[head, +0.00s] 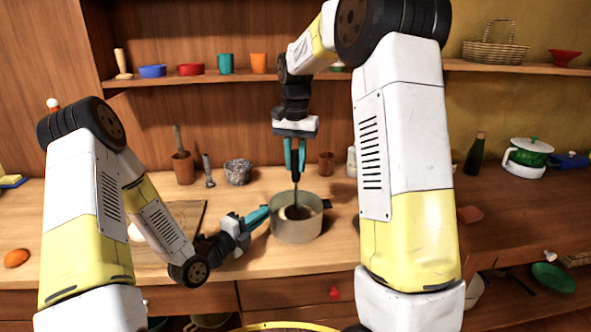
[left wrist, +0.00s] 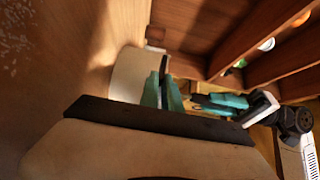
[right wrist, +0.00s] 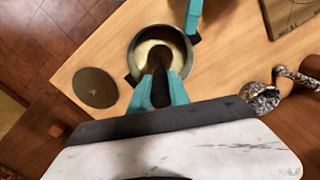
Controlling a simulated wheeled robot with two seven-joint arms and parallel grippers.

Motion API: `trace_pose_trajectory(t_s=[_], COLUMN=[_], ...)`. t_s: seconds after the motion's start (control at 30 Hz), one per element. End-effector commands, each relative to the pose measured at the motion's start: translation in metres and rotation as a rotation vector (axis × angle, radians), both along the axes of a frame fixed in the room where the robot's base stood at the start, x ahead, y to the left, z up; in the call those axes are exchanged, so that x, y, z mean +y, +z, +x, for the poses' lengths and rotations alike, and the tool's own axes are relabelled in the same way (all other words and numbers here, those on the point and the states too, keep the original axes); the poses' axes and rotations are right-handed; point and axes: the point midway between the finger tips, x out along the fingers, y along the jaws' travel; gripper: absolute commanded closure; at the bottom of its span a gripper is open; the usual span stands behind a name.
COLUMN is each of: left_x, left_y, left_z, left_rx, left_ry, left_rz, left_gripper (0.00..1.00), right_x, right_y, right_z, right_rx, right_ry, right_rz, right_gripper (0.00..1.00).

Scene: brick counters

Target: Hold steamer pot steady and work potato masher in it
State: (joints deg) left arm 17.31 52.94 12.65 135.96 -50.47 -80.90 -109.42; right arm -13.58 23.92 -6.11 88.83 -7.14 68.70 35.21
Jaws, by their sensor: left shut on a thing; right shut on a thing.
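The steamer pot (head: 297,230) is a grey-beige round pot with dark side handles, upright on the wooden counter. My left gripper (head: 266,211) reaches in from the left, shut on the pot at its left side; the left wrist view shows its teal fingers (left wrist: 162,95) against the pot wall (left wrist: 128,75). My right gripper (head: 295,168) is above the pot, pointing down and shut on the potato masher (head: 295,195). The masher's dark shaft goes down into the pot; its lower end is inside. The right wrist view shows pale contents (right wrist: 150,48) in the pot.
A round dark lid or disc (right wrist: 95,88) lies beside the pot. A cutting board (head: 190,215) lies to the left. A crumpled-looking grey cup (head: 238,172) and a brown cup (head: 326,163) stand behind. The counter's front edge is close to the pot.

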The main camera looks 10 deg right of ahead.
Motion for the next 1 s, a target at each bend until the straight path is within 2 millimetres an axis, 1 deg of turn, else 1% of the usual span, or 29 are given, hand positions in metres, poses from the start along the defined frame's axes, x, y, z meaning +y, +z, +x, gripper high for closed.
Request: trace_pose_trajectory(t_s=[0.03,0.4,0.6,0.73,1.0], left_x=[0.000,0.000,0.000,0.000,0.000], left_y=[-0.001,-0.001,-0.001,-0.001,-0.001], left_z=[0.000,0.000,0.000,0.000,0.000], left_rx=[0.004,0.004,0.004,0.004,0.004], left_ry=[0.000,0.001,0.000,0.000,0.000], left_rz=[0.002,0.002,0.002,0.002,0.002], left_gripper=[1.00,1.00,1.00,1.00,1.00], right_x=[0.000,0.000,0.000,0.000,0.000], right_y=[0.006,0.043,0.060,0.063,0.063], right_z=[0.001,0.000,0.000,0.000,0.000], right_rx=[-0.003,-0.003,-0.001,0.000,0.000], right_ry=[0.000,0.000,0.000,0.001,0.000], right_rz=[0.001,0.001,0.000,0.000,0.000], right_gripper=[1.00,1.00,1.00,1.00,1.00])
